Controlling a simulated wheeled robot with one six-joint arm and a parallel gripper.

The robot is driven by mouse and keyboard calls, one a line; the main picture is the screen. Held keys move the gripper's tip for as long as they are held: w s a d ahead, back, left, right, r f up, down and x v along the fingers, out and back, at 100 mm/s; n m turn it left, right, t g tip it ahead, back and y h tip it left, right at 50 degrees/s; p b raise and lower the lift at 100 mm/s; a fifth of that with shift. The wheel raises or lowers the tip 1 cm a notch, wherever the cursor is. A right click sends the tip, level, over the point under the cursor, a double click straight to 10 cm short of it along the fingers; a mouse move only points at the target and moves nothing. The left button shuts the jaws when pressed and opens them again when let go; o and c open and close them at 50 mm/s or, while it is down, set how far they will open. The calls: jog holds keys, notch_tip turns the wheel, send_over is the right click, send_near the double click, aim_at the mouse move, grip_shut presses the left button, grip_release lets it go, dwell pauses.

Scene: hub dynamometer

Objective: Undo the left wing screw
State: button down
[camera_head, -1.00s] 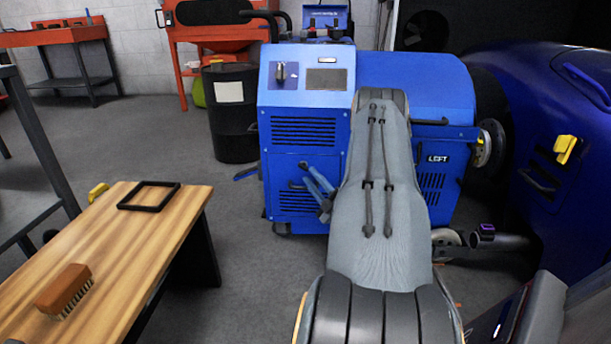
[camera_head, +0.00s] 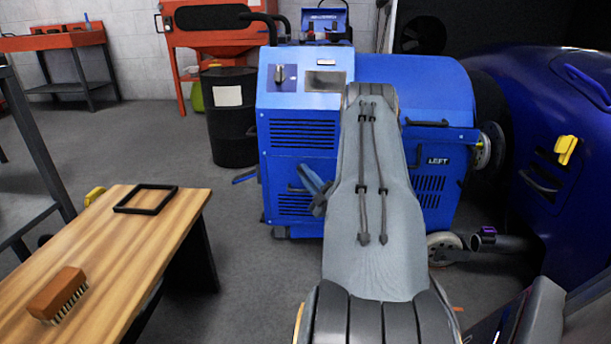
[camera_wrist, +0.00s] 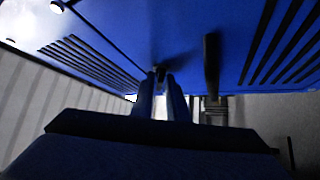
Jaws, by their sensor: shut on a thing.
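The blue dynamometer unit (camera_head: 300,165) stands ahead with a slotted front panel and a "LEFT" label on its right part. In the wrist view its blue panel (camera_wrist: 160,30) fills the top. My gripper (camera_wrist: 161,80) has its two blue fingers raised to that panel, shut on a small dark piece, the wing screw (camera_wrist: 160,72), which is mostly hidden between the fingertips. A dark upright bar (camera_wrist: 212,65) stands just right of the fingers, apart from them. In the head view my gripper (camera_head: 309,183) is at the lower front panel, partly behind my arm.
A wooden bench (camera_head: 185,215) with a brush (camera_head: 58,294) and a black frame (camera_head: 147,199) stands at the left. A black drum (camera_head: 229,125) is left of the unit. A blue car (camera_head: 560,110) stands at the right. Grey floor between bench and unit is clear.

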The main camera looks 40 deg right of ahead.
jog(key=n+p, duration=0.1)
jog(key=p, duration=0.1)
jog(key=n+g+y+p, duration=0.1)
jog(key=p, duration=0.1)
jog(key=shift+s+r+g, duration=0.15)
jog(key=shift+r+g, duration=0.15)
jog(key=shift+r, duration=0.05)
jog(key=n+g+p, duration=0.1)
jog(key=n+p, duration=0.1)
jog(key=p, duration=0.2)
jog(key=shift+r+g+y, duration=0.1)
jog(key=shift+g+y, duration=0.2)
jog(key=shift+y, duration=0.1)
jog(key=shift+n+g+p, duration=0.4)
jog(key=shift+n+p, duration=0.2)
jog(key=shift+p, duration=0.1)
jog(key=shift+d, duration=0.1)
jog(key=c, duration=1.9)
grip_release()
